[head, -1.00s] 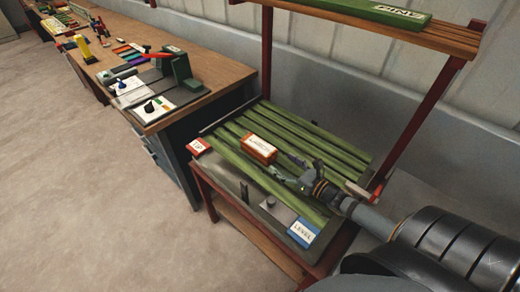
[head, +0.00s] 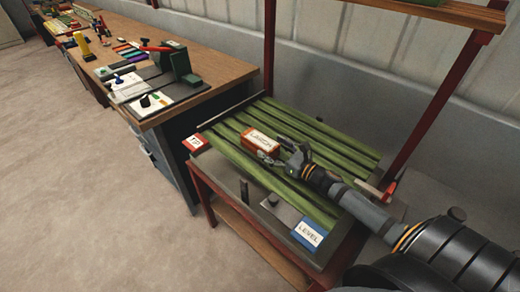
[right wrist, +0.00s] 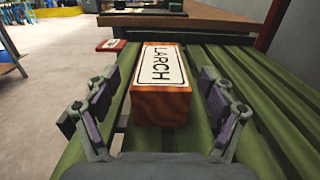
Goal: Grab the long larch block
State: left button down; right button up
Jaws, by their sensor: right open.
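The larch block (head: 260,142) is a reddish-brown wooden block with a white label on top. It lies on the green slats (head: 335,152) of the red-framed stand. In the right wrist view the label on the block (right wrist: 160,82) reads LARCH, and the block points away from the camera. My right gripper (head: 280,157) is open at the block's near end. In the right wrist view its fingers (right wrist: 160,112) stand left and right of the block's near end, with gaps on both sides. My left gripper is not in view.
A red tag (head: 195,142) lies at the stand's left corner and a blue LEVEL card (head: 309,234) at its front corner. A red-handled tool (head: 383,190) sits at the right edge. A wooden shelf (head: 470,14) hangs above. A cluttered workbench (head: 215,72) stands to the left.

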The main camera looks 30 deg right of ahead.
aim_at(265, 143)
jog(key=p+x, duration=0.1)
jog(key=x, duration=0.1)
jog(key=shift+w+r, duration=0.15)
jog(key=shift+w, duration=0.25)
jog(key=shift+w+a+p, duration=0.25)
jog(key=shift+w+p, duration=0.05)
jog(key=shift+w, duration=0.05)
jog(key=shift+f, duration=0.25)
jog(key=shift+c, duration=0.4)
jog(key=c, duration=1.4)
jog(key=shift+r, duration=0.1)
